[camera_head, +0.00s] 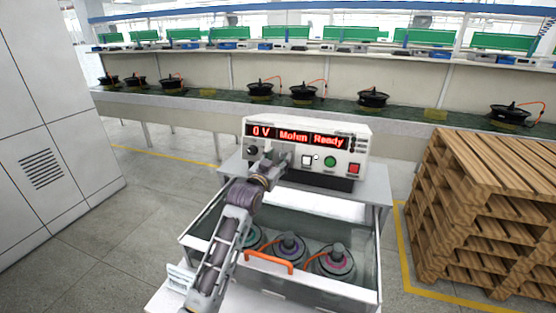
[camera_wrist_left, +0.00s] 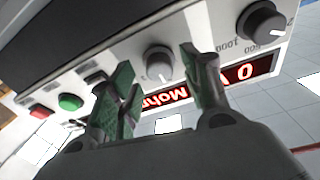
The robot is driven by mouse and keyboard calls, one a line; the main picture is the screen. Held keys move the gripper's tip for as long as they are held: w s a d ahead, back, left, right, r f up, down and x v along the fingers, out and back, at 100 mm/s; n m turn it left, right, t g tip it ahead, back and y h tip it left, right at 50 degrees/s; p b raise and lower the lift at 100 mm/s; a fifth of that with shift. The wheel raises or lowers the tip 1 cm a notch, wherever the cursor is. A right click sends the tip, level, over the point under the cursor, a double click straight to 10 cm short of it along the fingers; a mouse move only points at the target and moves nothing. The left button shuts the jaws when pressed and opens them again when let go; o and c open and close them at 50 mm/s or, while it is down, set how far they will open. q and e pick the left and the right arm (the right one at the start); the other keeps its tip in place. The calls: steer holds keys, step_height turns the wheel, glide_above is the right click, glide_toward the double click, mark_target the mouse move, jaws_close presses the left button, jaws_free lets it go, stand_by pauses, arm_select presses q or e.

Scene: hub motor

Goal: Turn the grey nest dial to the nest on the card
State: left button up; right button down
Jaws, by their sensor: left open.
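The tester box (camera_head: 340,133) stands on a pale stand and its red display (camera_head: 297,135) reads "0 V Mohm Ready". In the left wrist view the grey dial (camera_wrist_left: 158,62) with a white mark shows between my fingertips. My left gripper (camera_wrist_left: 162,82) is open, one finger on each side of the dial; I see no clear contact. In the head view my left gripper (camera_head: 272,160) is at the box front and hides the dial. A small white card (camera_head: 181,277) is at the tray's left corner; its print is too small to read. My right gripper is not in view.
A darker knob (camera_wrist_left: 264,21) is beside the dial. A green button (camera_head: 330,162) and a red button (camera_head: 354,168) are to its right. An open metal tray (camera_head: 365,277) below holds three hub motors (camera_head: 333,262) with orange leads. Wooden pallets (camera_head: 490,210) stand at the right.

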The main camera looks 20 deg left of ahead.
arm_select(q)
steer(key=shift+w, duration=0.3)
steer(key=shift+c, duration=0.5)
steer(key=c, duration=0.9)
steer(key=shift+c, duration=0.2)
